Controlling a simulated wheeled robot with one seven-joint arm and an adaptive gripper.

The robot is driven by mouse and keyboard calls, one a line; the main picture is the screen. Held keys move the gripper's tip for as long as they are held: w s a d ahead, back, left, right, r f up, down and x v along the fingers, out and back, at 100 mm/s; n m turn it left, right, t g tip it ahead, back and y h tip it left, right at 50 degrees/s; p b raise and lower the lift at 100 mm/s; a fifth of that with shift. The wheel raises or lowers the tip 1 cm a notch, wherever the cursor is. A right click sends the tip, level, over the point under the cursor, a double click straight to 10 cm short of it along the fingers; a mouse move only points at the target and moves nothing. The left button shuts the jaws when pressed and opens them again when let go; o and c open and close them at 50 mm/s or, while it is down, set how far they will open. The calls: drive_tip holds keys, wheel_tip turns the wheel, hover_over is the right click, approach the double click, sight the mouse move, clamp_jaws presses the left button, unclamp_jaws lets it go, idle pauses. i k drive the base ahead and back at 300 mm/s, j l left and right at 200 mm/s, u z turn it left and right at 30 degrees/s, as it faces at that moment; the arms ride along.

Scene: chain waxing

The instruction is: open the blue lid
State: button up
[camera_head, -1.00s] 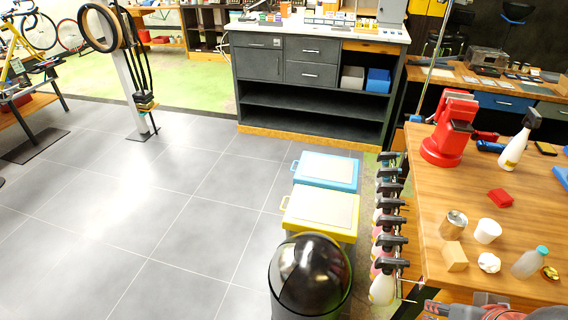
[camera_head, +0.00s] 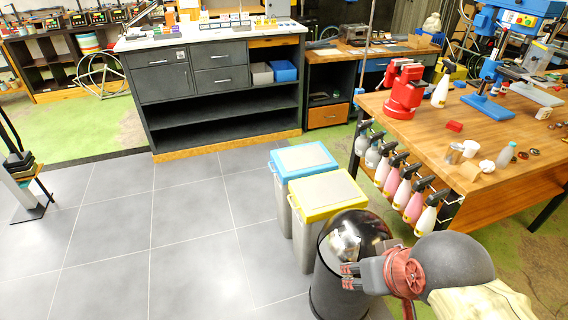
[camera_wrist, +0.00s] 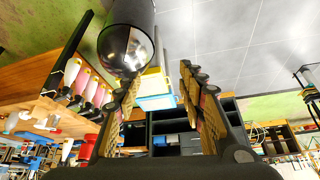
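The blue lid (camera_head: 302,158) is shut on a grey bin, behind a bin with a yellow lid (camera_head: 328,195). The blue lid also shows upside down in the wrist view (camera_wrist: 158,103), between my fingers but well beyond them. My gripper (camera_head: 346,277) is at the lower right of the head view, in front of the black round-topped bin (camera_head: 352,238) and apart from the blue lid. In the wrist view its two fingers (camera_wrist: 160,78) are spread, with nothing between them.
The black bin and yellow-lid bin stand between my gripper and the blue lid. A wooden workbench (camera_head: 480,135) with hanging spray bottles (camera_head: 391,174) is at the right. A dark cabinet (camera_head: 215,105) stands behind.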

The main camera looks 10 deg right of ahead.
sight(300, 161)
drive_tip(key=k+j+z, duration=0.1)
drive_tip(key=j, duration=0.3)
drive_tip(key=k+j+z, duration=0.1)
drive_tip(key=j, duration=0.35)
drive_tip(key=i+j+z, duration=0.1)
drive_tip(key=z, duration=0.3)
drive_tip(key=i+j+z, duration=0.2)
drive_tip(key=z, duration=0.15)
drive_tip(key=i+j+z, duration=0.15)
drive_tip(key=z, duration=0.25)
drive_tip(key=i+j, duration=0.15)
drive_tip(key=j, duration=0.25)
drive_tip(key=i+j+z, duration=0.15)
drive_tip(key=j, duration=0.2)
drive_tip(key=i+j, duration=0.15)
drive_tip(key=j, duration=0.25)
drive_tip(key=i+j+z, duration=0.15)
drive_tip(key=j, duration=0.25)
drive_tip(key=i+j, duration=0.1)
drive_tip(key=j, duration=0.3)
drive_tip(key=i+j+z, duration=0.1)
drive_tip(key=j, duration=0.3)
drive_tip(key=i+j+z, duration=0.1)
drive_tip(key=j, duration=0.3)
